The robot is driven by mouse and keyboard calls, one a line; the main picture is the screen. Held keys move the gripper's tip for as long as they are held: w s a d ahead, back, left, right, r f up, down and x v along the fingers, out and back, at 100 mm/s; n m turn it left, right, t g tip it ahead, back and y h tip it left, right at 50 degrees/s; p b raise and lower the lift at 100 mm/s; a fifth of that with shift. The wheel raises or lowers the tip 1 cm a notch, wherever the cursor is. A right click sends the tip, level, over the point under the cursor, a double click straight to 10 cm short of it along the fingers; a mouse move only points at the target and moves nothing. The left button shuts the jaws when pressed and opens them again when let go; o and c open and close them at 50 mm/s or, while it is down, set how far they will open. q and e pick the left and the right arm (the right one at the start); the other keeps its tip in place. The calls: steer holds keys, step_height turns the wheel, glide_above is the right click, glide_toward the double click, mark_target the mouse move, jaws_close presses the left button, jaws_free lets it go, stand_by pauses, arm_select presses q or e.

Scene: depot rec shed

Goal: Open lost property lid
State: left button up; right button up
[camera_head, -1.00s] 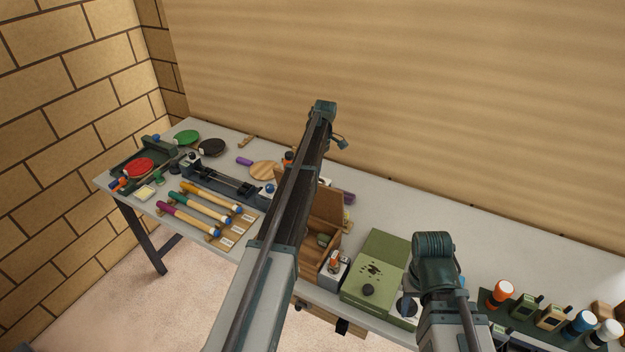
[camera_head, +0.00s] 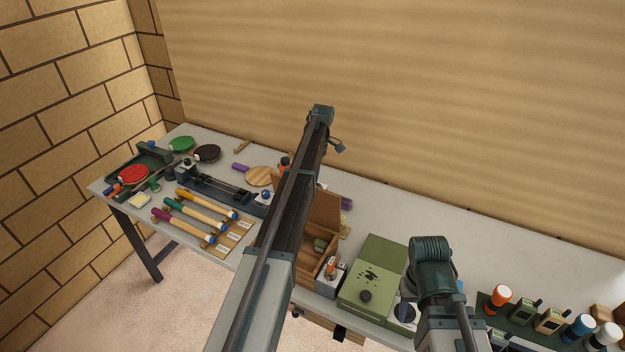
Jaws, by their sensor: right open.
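A wooden box (camera_head: 312,262) stands near the table's front edge, partly behind my left arm. Its brown lid (camera_head: 322,212) stands raised at the back, so the box is open. A small green item (camera_head: 320,244) lies inside. No label is readable, so I cannot confirm that it is the lost property box. My right gripper (camera_head: 405,286) is open and mostly hidden by its own arm, at the right side of the green box, apart from the wooden lid. My left gripper is hidden behind its arm.
The green box (camera_head: 380,259) with a dark knob sits right of the wooden box. The grey table (camera_head: 400,212) is clear behind it. Bats, coloured-handled tools and a dark rack crowd the left; bottles and radios stand at the right.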

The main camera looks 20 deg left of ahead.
arm_select(q)
steer(key=p+v, duration=0.7)
steer(key=shift+r, duration=0.25)
stand_by(0.3)
steer(key=shift+d, duration=0.1)
